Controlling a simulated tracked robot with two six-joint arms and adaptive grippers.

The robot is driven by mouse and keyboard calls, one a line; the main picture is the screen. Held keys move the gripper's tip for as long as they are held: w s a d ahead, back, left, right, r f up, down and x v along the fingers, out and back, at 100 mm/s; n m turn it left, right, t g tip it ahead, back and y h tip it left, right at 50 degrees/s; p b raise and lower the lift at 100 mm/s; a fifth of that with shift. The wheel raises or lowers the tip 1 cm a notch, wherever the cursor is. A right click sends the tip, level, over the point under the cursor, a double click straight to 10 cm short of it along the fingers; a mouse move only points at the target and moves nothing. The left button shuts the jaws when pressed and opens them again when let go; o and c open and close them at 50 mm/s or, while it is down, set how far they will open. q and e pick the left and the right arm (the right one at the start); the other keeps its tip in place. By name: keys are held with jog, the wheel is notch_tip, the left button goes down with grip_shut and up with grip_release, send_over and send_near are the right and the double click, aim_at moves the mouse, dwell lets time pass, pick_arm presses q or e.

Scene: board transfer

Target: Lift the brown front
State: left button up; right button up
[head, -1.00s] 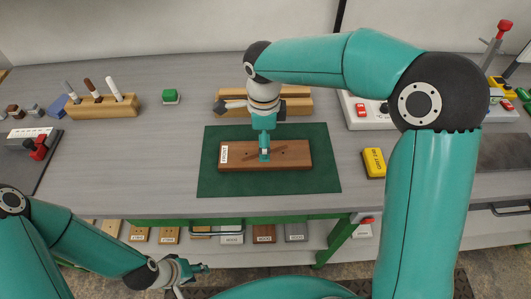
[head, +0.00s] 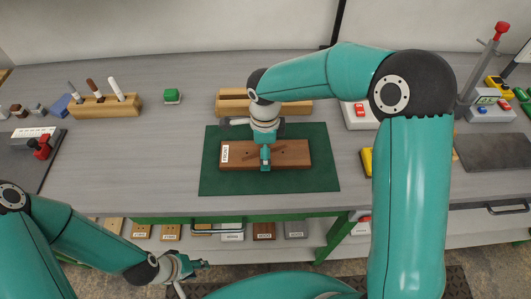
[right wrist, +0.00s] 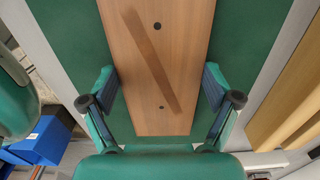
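The brown front (head: 294,154) is a wooden board with a white label, two dark holes and a dark diagonal strip. It lies flat on a green mat (head: 325,178). My right gripper (head: 265,160) points down over its middle. In the right wrist view the board (right wrist: 160,50) lies between the two spread fingers (right wrist: 160,85), one beside each long edge; contact is not clear. My left gripper (head: 195,272) is low at the front, off the table, open and empty.
A wooden block (head: 232,103) lies behind the mat. A yellow box (head: 366,160) is right of the mat, partly behind my arm. Boards lie on the shelf below.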

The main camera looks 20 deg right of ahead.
jog(key=shift+c, duration=1.3)
jog(key=shift+r, duration=0.1)
